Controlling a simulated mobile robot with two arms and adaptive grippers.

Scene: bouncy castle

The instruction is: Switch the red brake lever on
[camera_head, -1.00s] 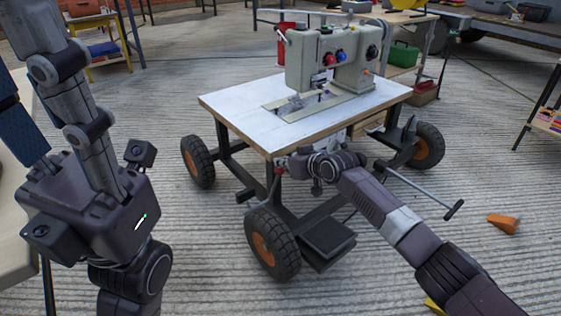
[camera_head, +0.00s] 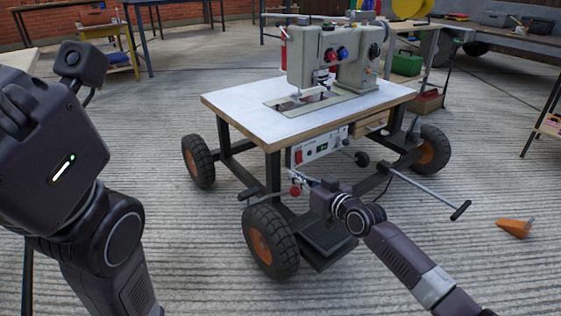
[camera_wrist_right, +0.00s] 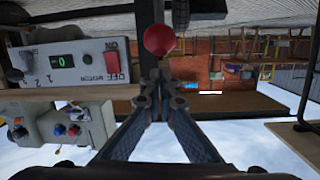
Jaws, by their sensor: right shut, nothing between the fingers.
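The red ball knob of the brake lever (camera_head: 295,190) hangs below the near edge of the sewing-machine cart. In the right wrist view the red knob (camera_wrist_right: 159,40) stands just beyond my fingertips, with a small gap or light contact; I cannot tell which. My right gripper (camera_head: 310,181) is low under the tabletop, right beside the knob. In the wrist view its fingers (camera_wrist_right: 158,88) meet at the tips with nothing between them. The lever's shaft is mostly hidden.
A control panel (camera_head: 320,146) with a red power switch (camera_wrist_right: 112,65) sits close to my right gripper under the table. The sewing machine (camera_head: 335,58) stands on the white tabletop (camera_head: 235,103). A black wheel (camera_head: 270,241) is nearby. An orange wedge (camera_head: 514,228) lies on the floor.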

